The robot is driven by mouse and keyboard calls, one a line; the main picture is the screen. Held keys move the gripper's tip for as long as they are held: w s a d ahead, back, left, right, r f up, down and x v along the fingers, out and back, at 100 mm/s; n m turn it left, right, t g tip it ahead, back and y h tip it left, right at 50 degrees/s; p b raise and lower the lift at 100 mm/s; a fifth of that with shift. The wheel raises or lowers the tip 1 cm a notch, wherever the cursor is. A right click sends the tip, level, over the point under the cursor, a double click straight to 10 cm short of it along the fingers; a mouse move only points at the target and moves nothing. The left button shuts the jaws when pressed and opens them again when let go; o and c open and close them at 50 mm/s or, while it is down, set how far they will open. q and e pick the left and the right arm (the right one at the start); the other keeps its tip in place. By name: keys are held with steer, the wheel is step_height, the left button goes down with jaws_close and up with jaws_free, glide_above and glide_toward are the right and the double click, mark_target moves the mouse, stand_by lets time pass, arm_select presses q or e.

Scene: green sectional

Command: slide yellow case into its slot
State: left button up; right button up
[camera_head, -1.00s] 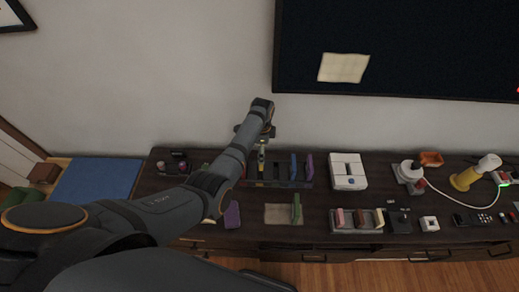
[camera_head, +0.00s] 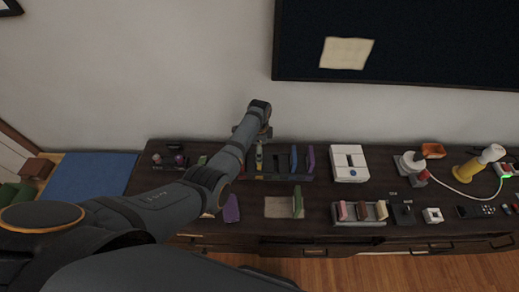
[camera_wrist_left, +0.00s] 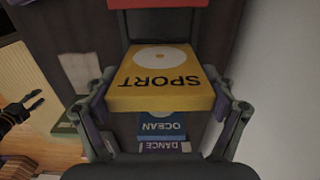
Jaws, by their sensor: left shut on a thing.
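The yellow case (camera_wrist_left: 160,80), marked SPORT, is between the fingers of my left gripper (camera_wrist_left: 161,95), which is shut on it. In the head view the yellow case (camera_head: 259,153) shows as a small upright strip at the left part of the dark rack (camera_head: 275,177), partly behind my arm. In the wrist view a red label lies beyond the case, and blue OCEAN (camera_wrist_left: 162,126) and purple DANCE (camera_wrist_left: 165,147) labels lie on the near side. How deep the case sits is hidden. A dark claw-like part, perhaps my right gripper (camera_wrist_left: 25,108), shows at the left edge of the wrist view.
A blue case (camera_head: 293,159) and a purple case (camera_head: 310,159) stand upright in the rack's right part. A white box (camera_head: 349,164) stands to the right. A purple item (camera_head: 231,208) lies front left.

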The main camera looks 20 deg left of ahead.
arm_select(q)
steer(key=shift+p, duration=0.65)
stand_by(1.2)
steer(key=shift+f+b, duration=2.35)
steer(key=shift+f, duration=0.45)
steer(key=o, duration=1)
steer(key=shift+o, duration=0.2)
steer(key=shift+r, duration=0.25)
step_height(320, 180, up, 12)
steer(key=shift+f, duration=0.2)
